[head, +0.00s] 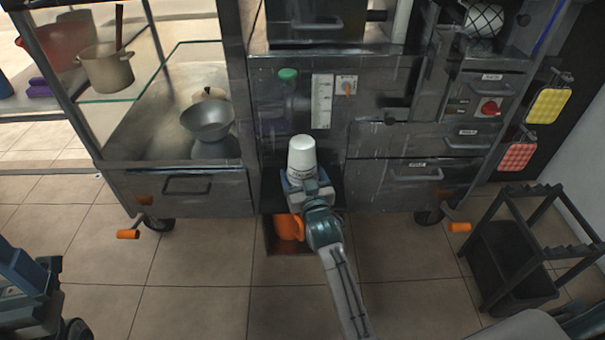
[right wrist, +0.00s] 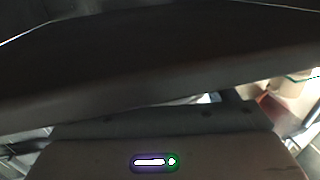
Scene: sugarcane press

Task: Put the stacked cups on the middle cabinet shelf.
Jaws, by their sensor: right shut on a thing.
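The white stacked cups (head: 302,155) are at the centre of the head view, in front of the middle cabinet (head: 262,85). I cannot tell how many cups there are. My right gripper (head: 306,180) is shut on them from the near side; the gripper partly hides their lower part. A dark shelf-like surface (head: 272,190) shows around and behind the gripper. I cannot tell whether the cups touch it. The right wrist view is mostly filled by a dark, close surface, and the cups cannot be made out there. My left gripper is not in view.
An orange container (head: 288,227) sits in the low compartment under my right gripper. A green-capped bottle (head: 288,76) stands behind the cups to the left. A metal bowl (head: 208,119) is on the left cart. A black rack (head: 512,262) stands at right. Open tiled floor lies in front.

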